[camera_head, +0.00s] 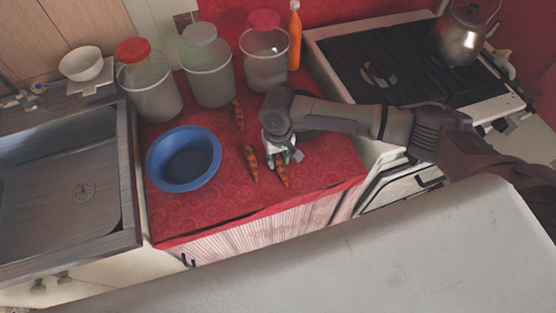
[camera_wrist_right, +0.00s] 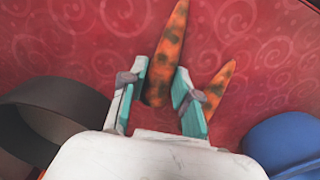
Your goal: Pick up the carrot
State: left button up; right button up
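Three orange carrots with dark patches lie on the red counter. One carrot (camera_head: 281,171) is right under my right gripper (camera_head: 283,157); a second carrot (camera_head: 251,163) lies just left of it, and a third (camera_head: 238,115) lies farther back. In the right wrist view, my right gripper (camera_wrist_right: 160,92) is open, its teal fingers apart. A carrot (camera_wrist_right: 166,55) lies with its thick end between and just beyond the fingertips; I see no clear grip on it. Another carrot (camera_wrist_right: 218,85) lies outside the right-hand finger. My left gripper is not in view.
A blue bowl (camera_head: 159,176) stands left of the carrots. Lidded jars (camera_head: 208,84) and an orange bottle (camera_head: 295,38) stand along the back. A dark round vessel (camera_wrist_right: 45,118) shows in the wrist view. Sink (camera_head: 50,175) left, stove (camera_head: 400,65) right.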

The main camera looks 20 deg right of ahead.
grip_shut()
jog(key=shift+r, duration=0.45)
jog(key=r, duration=0.2)
jog(key=d+r, duration=0.1)
jog(key=shift+r+b, duration=0.3)
jog(key=shift+r, duration=0.05)
jog(key=s+d+r+b, duration=0.1)
jog(key=s+d+r, duration=0.1)
jog(key=d+r, duration=0.4)
jog(key=d, duration=0.4)
jog(key=shift+s+d+r, duration=0.2)
jog(key=shift+s, duration=0.2)
